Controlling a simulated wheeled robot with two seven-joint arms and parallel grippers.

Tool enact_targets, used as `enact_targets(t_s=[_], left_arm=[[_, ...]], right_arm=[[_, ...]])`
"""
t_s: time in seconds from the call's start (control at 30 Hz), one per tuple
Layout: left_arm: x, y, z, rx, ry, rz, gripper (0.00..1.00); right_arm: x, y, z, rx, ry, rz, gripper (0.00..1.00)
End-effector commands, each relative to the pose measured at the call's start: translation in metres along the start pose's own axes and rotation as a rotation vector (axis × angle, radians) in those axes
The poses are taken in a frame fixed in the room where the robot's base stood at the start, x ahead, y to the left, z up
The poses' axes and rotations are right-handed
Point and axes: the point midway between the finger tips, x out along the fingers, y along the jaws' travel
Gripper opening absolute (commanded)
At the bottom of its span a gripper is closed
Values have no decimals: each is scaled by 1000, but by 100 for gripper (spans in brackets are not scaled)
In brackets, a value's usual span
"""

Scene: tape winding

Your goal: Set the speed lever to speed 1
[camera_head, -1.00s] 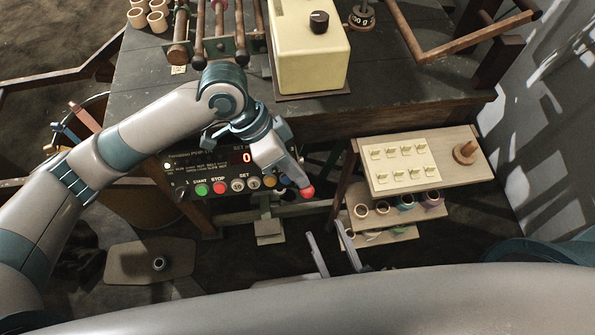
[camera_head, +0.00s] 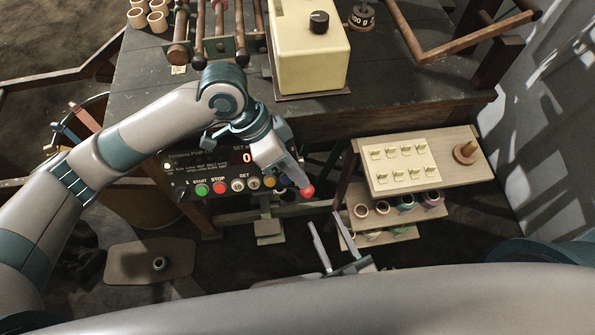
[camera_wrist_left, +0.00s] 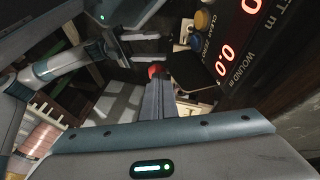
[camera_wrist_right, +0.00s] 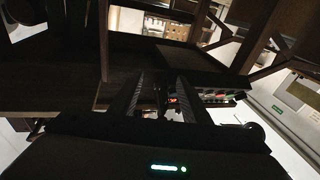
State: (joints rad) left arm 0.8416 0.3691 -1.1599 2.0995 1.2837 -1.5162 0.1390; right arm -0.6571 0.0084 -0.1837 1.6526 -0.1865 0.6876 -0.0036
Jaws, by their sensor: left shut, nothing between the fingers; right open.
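The control panel (camera_head: 182,180) has a green START button, a red STOP button and a lit red display reading 0. A red ball knob (camera_head: 308,192) shows at its right end. It also shows in the left wrist view (camera_wrist_left: 154,70); it may be the speed lever's handle, but the lever's stem and setting are hidden. My left gripper (camera_head: 297,181) is shut and empty, its tips right at the red knob; I cannot tell whether they touch it. In the left wrist view its fingers (camera_wrist_left: 157,90) are together. My right gripper (camera_head: 325,226) is open and empty, low in front of the bench.
A wooden stand (camera_head: 460,178) to the right holds a cream tray (camera_head: 405,172) of small pale pieces, with tape rolls (camera_head: 405,202) on the shelf below. A cream machine box (camera_head: 310,60) sits on the dark bench (camera_head: 400,90). A pedal (camera_head: 268,228) stands near the floor.

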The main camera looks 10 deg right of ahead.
Motion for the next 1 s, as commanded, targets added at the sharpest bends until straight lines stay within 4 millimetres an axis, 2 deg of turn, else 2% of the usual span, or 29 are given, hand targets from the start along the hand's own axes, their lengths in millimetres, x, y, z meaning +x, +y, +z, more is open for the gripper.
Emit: enact_targets(t_s=[0.2,0.47,0.7,1.0], left_arm=[[0,0,0,0,0,0,0],[0,0,0,0,0,0,0],[0,0,0,0,0,0,0],[0,0,0,0,0,0,0]], right_arm=[[8,17,70,6,-266,12,43],[-5,36,145,21,-585,26,43],[-33,51,202,38,-877,34,43],[-83,65,249,67,-1232,39,43]])
